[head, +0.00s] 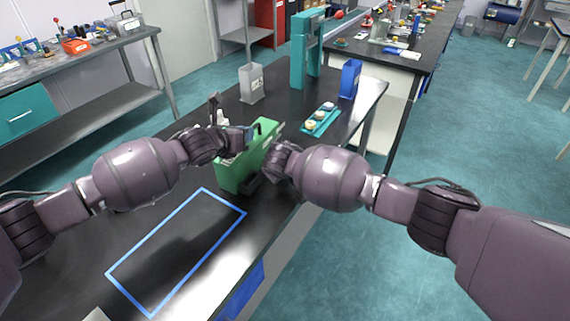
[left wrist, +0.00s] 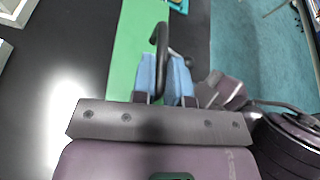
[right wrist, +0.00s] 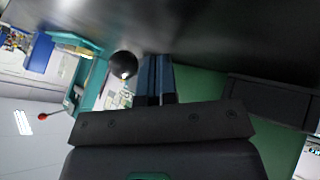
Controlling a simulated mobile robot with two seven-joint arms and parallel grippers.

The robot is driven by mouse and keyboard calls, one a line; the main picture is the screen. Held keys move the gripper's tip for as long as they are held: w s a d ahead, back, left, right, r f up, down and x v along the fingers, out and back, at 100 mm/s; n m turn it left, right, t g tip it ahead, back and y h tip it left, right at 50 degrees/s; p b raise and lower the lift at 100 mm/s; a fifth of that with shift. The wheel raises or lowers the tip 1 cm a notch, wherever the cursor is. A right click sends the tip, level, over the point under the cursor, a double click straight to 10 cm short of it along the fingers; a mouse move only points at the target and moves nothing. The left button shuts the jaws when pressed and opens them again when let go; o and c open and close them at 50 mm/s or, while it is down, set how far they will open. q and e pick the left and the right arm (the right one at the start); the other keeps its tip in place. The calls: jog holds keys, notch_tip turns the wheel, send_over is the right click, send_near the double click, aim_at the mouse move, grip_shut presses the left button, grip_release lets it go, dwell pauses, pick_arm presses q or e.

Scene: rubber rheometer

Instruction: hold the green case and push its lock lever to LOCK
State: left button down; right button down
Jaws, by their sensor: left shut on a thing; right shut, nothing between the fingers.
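The green case (head: 236,172) stands upright on the dark bench, between my two hands. It also shows in the left wrist view (left wrist: 124,50). My left gripper (left wrist: 165,75) is at the top of the case, its blue fingers shut on the dark handle (left wrist: 160,38). My right gripper (right wrist: 156,80) is shut and empty at the case's side. In the right wrist view a round black knob (right wrist: 122,65), which looks like the end of the lock lever, is beside its fingertips. I cannot tell whether they touch. The lever's position and any LOCK marking cannot be read.
A blue rectangle outline (head: 126,254) marks bare bench in front of the case. Behind stand a grey block (head: 251,84), a teal frame (head: 299,55), a blue box (head: 349,78) and a teal tray (head: 322,120) with small pieces.

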pick_arm(q)
jog(key=shift+f, duration=0.2)
pick_arm(e)
jog(key=shift+w+d+r, duration=0.1)
jog(key=shift+w+d, duration=0.4)
jog(key=shift+w, duration=0.05)
pick_arm(q)
jog(key=shift+a, duration=0.1)
pick_arm(e)
jog(key=shift+d, duration=0.1)
jog(key=shift+w+d+n+y, duration=0.1)
jog(key=shift+d+n+y, duration=0.1)
jog(key=shift+n+y, duration=0.15)
